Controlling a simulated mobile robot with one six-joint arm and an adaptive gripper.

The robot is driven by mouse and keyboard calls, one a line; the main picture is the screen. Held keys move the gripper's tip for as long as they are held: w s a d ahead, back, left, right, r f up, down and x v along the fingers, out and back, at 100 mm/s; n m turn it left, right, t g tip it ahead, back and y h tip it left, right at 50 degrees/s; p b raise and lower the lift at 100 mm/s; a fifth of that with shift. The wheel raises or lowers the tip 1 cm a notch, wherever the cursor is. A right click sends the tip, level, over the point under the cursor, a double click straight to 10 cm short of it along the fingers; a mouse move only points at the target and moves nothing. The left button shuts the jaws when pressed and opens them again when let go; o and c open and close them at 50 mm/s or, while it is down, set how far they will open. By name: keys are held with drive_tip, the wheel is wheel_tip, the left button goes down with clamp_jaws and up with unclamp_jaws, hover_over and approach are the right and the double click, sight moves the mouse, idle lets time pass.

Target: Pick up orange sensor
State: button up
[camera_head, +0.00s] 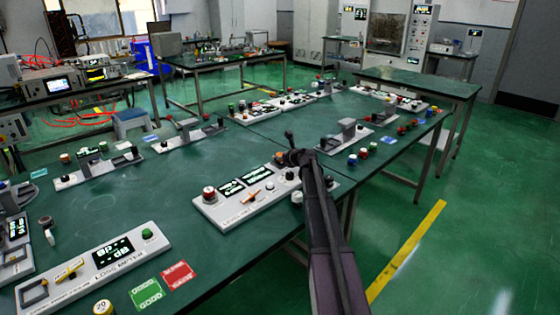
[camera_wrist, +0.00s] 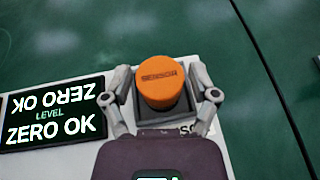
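The orange sensor (camera_wrist: 162,82) is a round orange cap marked "SENSOR" in the wrist view. It stands on a black square seat (camera_wrist: 160,115) on a pale panel. My gripper (camera_wrist: 162,76) is over it, with one finger on its left and one on its right. The fingers look open, with a narrow dark gap at the sensor's left side; contact on the right is hard to judge. In the head view my gripper (camera_head: 292,156) is above the far right part of the near meter panel (camera_head: 230,215), and the sensor is hard to make out there.
The panel's "ZERO OK" display (camera_wrist: 52,115) is left of my gripper. The green bench (camera_head: 150,195) carries several other panels, including the loss meter (camera_head: 85,285), and red (camera_head: 178,275) and green (camera_head: 146,293) cards. The bench's right edge is close to my arm.

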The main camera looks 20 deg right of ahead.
drive_tip(key=c, duration=0.7)
drive_tip(key=shift+a, duration=0.1)
drive_tip(key=shift+r, duration=0.15)
wheel_tip(320, 180, up, 4)
drive_tip(key=p, duration=0.4)
drive_tip(key=s, duration=0.5)
drive_tip(key=s+d, duration=0.1)
drive_tip(key=s, duration=0.4)
drive_tip(key=s+p, duration=0.1)
drive_tip(key=s, duration=0.5)
drive_tip(key=shift+d+r, duration=0.15)
drive_tip(key=shift+r, duration=0.2)
